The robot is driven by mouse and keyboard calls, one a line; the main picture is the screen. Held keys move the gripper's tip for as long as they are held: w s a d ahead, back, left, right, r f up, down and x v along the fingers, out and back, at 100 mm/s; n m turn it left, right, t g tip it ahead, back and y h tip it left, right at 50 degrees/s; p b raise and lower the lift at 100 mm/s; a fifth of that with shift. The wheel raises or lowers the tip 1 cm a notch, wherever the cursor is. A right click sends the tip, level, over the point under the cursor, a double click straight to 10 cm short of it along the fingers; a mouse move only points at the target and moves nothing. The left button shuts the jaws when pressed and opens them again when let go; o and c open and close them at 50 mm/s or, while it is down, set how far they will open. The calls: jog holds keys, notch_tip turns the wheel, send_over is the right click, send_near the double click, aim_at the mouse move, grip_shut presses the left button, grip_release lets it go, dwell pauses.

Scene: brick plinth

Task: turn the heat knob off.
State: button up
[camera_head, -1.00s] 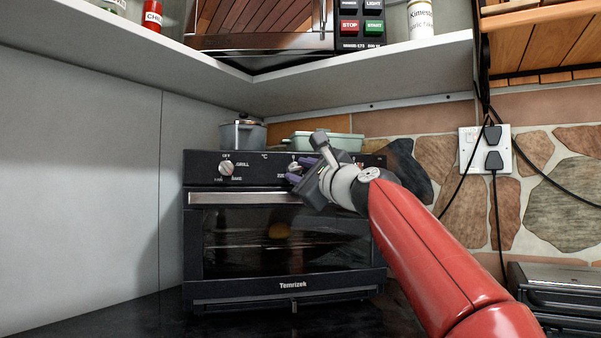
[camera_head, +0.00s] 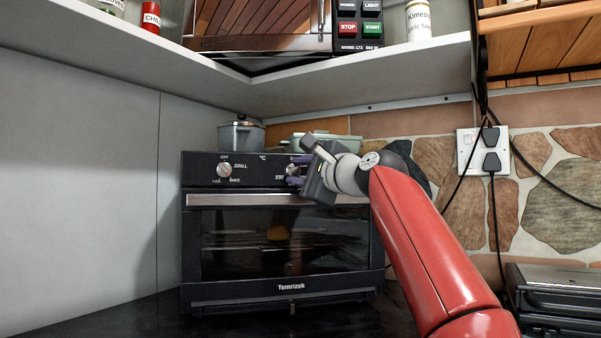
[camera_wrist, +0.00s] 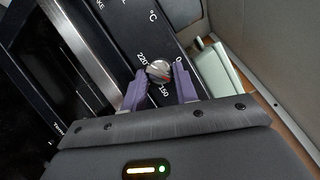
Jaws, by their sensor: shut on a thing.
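The heat knob (camera_wrist: 158,71) is a round silver knob with a red mark, on the black oven front, ringed by white numbers and near a °C sign. It also shows in the head view (camera_head: 292,170), partly covered by my gripper (camera_head: 297,173). In the wrist view the purple fingers of my gripper (camera_wrist: 161,76) lie on either side of the knob and are shut on it. The black oven (camera_head: 193,235) stands in the corner with its glass door closed.
A second silver knob (camera_head: 224,170), marked OFF and GRILL, sits left on the same panel. A grey pot (camera_head: 241,137) and a pale green dish (camera_head: 343,142) rest on the oven top. A white shelf (camera_head: 370,80) hangs above. A wall socket (camera_head: 468,146) with cords is at right.

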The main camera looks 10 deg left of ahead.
jog(key=o, duration=1)
jog(key=shift+c, duration=0.2)
jog(key=b+v, duration=0.3)
jog(key=v, duration=0.4)
jog(key=shift+s+d+b, duration=0.25)
jog(key=shift+s+b, duration=0.05)
jog(key=shift+b, duration=0.1)
